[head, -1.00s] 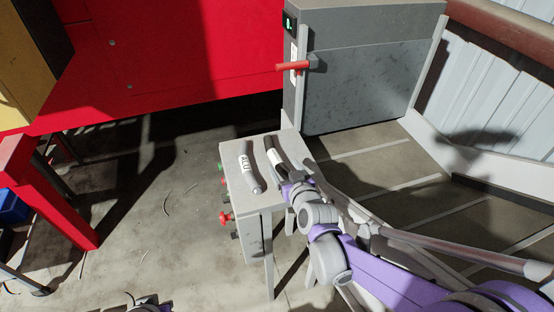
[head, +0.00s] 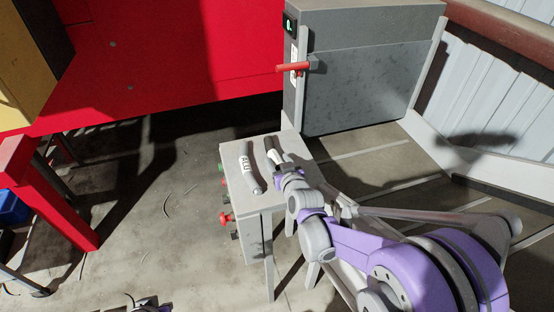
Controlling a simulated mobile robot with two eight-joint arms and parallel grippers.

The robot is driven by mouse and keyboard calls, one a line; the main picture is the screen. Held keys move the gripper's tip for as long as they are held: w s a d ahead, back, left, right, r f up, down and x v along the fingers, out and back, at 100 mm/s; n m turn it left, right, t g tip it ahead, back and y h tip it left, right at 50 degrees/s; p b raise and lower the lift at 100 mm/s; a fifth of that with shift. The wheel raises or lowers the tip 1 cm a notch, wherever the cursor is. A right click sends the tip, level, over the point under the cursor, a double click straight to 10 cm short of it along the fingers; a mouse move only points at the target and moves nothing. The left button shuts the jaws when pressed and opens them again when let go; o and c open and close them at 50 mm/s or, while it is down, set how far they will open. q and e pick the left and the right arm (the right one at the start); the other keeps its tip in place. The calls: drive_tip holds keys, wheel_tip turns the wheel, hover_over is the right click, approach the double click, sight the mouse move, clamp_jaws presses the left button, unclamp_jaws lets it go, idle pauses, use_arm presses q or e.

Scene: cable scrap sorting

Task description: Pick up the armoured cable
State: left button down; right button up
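Two short cable pieces lie side by side on a small grey stand. The left one (head: 249,172) is grey with a white printed label. The right one (head: 269,144) is dark with a pale part, and its near end is hidden by my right gripper. I cannot tell for sure which is the armoured cable. My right gripper (head: 280,162) is over the near part of the dark piece, reaching in from the right. Its fingers are too small and covered to show whether they are open or shut. My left gripper is not clearly in view.
The small stand (head: 255,208) has red and green buttons on its left side. A grey machine with a red handle (head: 293,68) stands right behind it. A red wall or machine body (head: 160,60) fills the back left. Concrete floor left of the stand is mostly clear.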

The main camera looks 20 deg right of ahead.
clamp_jaws()
idle(0.3)
